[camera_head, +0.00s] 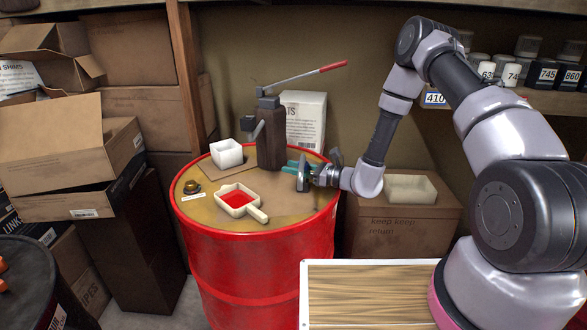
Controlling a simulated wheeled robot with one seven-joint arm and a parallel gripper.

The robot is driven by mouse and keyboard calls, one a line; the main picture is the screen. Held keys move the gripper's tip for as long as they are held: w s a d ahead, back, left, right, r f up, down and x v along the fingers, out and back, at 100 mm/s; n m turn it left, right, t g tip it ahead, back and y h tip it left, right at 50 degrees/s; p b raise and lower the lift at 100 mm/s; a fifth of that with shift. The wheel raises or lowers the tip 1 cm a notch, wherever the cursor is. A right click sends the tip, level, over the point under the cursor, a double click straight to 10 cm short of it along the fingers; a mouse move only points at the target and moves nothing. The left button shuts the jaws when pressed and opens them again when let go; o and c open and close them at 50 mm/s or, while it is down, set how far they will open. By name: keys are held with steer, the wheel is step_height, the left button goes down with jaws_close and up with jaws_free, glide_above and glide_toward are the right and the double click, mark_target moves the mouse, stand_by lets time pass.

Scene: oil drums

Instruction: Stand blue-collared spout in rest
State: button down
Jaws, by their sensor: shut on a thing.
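My gripper (317,170) is over the right side of the red drum's top, reached in from the right. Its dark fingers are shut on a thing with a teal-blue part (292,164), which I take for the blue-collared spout. Most of that thing is hidden by the fingers, and its tilt is hard to tell. Nothing in view is clearly the rest.
The red drum (262,262) also carries a hand pump (271,137) with a red-tipped lever, a white tray with red liquid (240,201) and a brass fitting (191,187). A white carton (304,119) stands behind. Cardboard boxes crowd the left. The drum top's front right is bare.

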steer(key=shift+f, duration=0.55)
stand_by(0.6)
steer(key=shift+c, duration=2)
jaws_free()
